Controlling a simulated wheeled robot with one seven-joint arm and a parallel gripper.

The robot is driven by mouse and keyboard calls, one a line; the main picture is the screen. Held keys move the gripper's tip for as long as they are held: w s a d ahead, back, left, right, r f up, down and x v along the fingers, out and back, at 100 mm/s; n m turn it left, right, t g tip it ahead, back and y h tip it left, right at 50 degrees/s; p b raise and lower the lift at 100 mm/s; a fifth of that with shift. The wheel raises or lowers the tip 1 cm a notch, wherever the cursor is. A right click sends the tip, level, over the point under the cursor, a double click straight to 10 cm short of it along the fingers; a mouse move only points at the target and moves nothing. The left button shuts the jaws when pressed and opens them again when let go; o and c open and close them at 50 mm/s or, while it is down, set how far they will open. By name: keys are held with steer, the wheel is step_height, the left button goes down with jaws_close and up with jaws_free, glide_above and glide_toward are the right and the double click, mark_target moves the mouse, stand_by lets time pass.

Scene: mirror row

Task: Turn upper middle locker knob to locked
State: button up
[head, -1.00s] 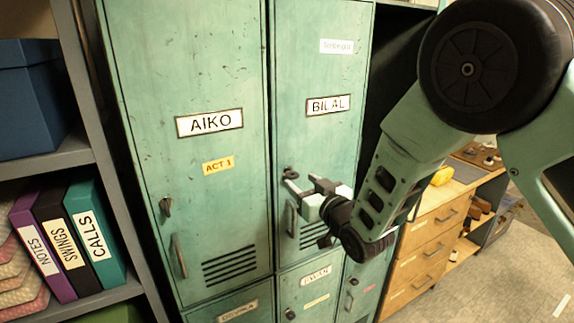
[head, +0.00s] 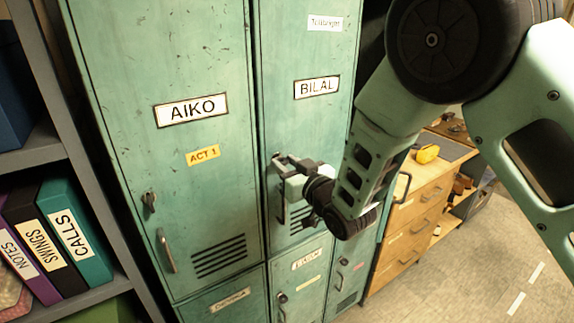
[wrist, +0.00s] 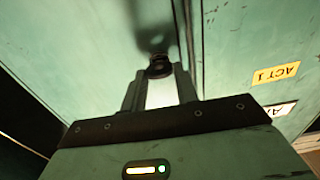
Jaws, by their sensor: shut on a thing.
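My gripper (head: 279,162) reaches this door from the right, below the name plate. In the wrist view my gripper (wrist: 159,78) is shut on the dark locker knob (wrist: 158,67), which shows between the fingertips. In the head view the fingers cover the knob, so I cannot tell which way it points.
The AIKO locker (head: 165,150) on the left has its own knob (head: 149,201) and handle (head: 167,251). A shelf with binders (head: 76,230) stands further left. A wooden drawer unit (head: 405,230) stands right of the lockers. Open floor (head: 470,270) lies at the right.

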steer(key=shift+f+b, duration=0.1)
steer(key=shift+b, duration=0.3)
steer(key=m+b, duration=0.6)
steer(key=b, duration=0.2)
steer(key=m+b, duration=0.6)
steer(key=b, duration=0.2)
steer(key=shift+w+d+f+m, duration=0.15)
steer(key=shift+d+f+m, duration=0.05)
steer(key=shift+m, duration=0.1)
steer(key=m+b, duration=0.3)
steer(key=m, duration=0.2)
steer(key=shift+r+m, duration=0.1)
steer(key=shift+m, duration=0.2)
steer(key=o, duration=1)
